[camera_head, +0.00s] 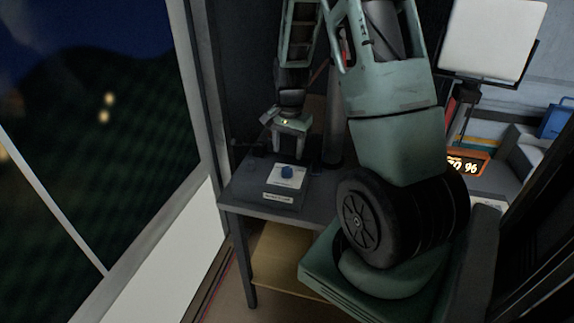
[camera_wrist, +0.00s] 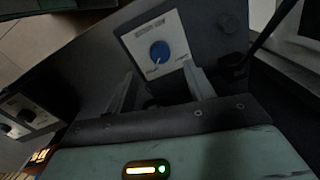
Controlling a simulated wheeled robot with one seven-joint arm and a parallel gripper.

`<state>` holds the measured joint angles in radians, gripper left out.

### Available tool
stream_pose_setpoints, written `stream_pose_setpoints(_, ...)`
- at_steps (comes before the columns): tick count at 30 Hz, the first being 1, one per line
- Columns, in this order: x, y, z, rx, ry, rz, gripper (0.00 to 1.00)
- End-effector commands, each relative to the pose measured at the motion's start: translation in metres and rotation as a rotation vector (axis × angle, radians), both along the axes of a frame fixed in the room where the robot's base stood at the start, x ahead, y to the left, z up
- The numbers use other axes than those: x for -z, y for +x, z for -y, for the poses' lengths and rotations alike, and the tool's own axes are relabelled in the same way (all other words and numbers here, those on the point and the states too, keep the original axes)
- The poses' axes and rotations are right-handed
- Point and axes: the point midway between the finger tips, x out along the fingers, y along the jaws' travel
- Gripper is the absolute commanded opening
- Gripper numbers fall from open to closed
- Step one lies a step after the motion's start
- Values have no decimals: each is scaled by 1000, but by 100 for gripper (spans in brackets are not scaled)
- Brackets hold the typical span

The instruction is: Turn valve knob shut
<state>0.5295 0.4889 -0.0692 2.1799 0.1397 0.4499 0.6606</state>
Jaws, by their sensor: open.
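The blue round valve knob (camera_head: 287,171) sits on a white-topped panel box (camera_head: 284,194) on the dark table. In the wrist view the knob (camera_wrist: 160,51) shows from above, with a small white pointer mark at its lower left and a printed scale around it. My gripper (camera_head: 289,156) is open and empty, pointing down above and slightly behind the knob. In the wrist view my gripper (camera_wrist: 160,78) has its two fingers spread below the knob in the picture. The fingers appear apart from the knob, with nothing between them.
The dark table (camera_head: 240,194) has bare room left of the box. A second panel with dark knobs (camera_wrist: 22,120) shows at the wrist view's lower left. A large window is at the left.

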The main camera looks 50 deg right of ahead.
Motion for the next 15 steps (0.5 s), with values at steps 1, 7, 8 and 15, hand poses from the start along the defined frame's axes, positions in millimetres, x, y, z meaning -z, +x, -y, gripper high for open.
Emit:
stream_pose_setpoints(1, 12, -1, -1, 1, 4, -5, 53)
stream_pose_setpoints(7, 47, 1, -1, 0, 3, -4, 53)
stream_pose_setpoints(8, 50, 1, -1, 0, 3, -3, 53)
stream_pose_setpoints(15, 68, 2, -1, -1, 1, 1, 53)
